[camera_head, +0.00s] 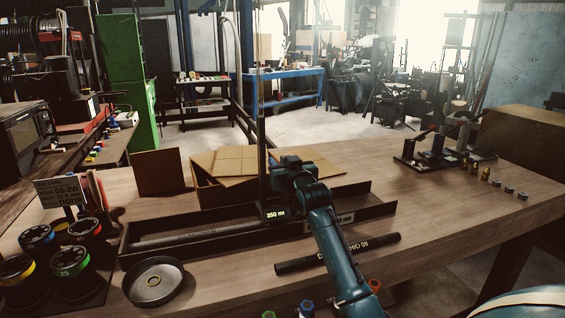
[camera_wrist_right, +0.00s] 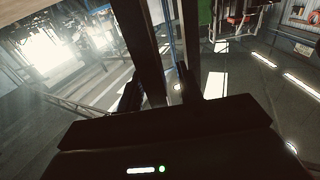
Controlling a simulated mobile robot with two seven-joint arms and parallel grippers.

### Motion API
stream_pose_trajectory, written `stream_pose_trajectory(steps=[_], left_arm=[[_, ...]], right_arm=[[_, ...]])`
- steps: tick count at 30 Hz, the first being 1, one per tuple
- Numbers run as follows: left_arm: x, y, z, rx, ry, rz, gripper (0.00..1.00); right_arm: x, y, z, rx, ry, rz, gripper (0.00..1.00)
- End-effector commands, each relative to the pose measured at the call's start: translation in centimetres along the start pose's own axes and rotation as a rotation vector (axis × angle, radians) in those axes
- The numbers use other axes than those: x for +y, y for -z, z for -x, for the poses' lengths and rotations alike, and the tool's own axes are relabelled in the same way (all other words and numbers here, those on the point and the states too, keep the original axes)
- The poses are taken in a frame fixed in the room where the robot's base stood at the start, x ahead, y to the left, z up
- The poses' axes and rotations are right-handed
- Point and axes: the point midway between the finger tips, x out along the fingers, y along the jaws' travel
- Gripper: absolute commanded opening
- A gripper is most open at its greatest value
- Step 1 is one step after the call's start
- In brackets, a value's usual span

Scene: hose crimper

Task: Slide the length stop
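The length stop is a tall thin dark post (camera_head: 262,110) standing at the long dark trough (camera_head: 357,214) on the bench. A small display reading 350 mm (camera_head: 275,213) sits at its foot. My right gripper (camera_head: 272,166) reaches over the trough at the post. In the right wrist view, the post (camera_wrist_right: 144,45) rises between my two dark fingers (camera_wrist_right: 158,88). The fingers stand apart, with a gap on the right of the post; contact on its left is unclear. A grey hose (camera_head: 190,238) lies in the trough left of the stop. My left gripper is out of view.
A dark labelled hose (camera_head: 320,257) lies in front of the trough, under my right arm. A round metal dish (camera_head: 153,282) and several colour-banded reels (camera_head: 72,260) are at left. Cardboard (camera_head: 225,165) lies behind. A lever tool (camera_head: 432,150) and small fittings stand at right.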

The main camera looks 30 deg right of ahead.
Motion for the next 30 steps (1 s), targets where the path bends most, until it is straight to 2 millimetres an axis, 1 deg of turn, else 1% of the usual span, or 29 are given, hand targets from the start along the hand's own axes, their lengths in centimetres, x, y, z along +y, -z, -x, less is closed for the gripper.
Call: stream_pose_trajectory(steps=[8, 21, 22, 30], left_arm=[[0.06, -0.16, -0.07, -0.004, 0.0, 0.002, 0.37], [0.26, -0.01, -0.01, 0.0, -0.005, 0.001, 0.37], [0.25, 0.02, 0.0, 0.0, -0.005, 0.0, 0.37], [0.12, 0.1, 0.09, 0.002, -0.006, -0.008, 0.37]], right_arm=[[0.01, -0.02, -0.12, 0.0, 0.0, 0.0, 0.36], [0.0, -0.02, -0.09, 0.0, 0.0, 0.0, 0.01], [0.0, -0.03, -0.09, 0.0, 0.0, 0.0, 0.0], [-0.01, -0.04, -0.09, 0.0, 0.0, 0.0, 0.0]])
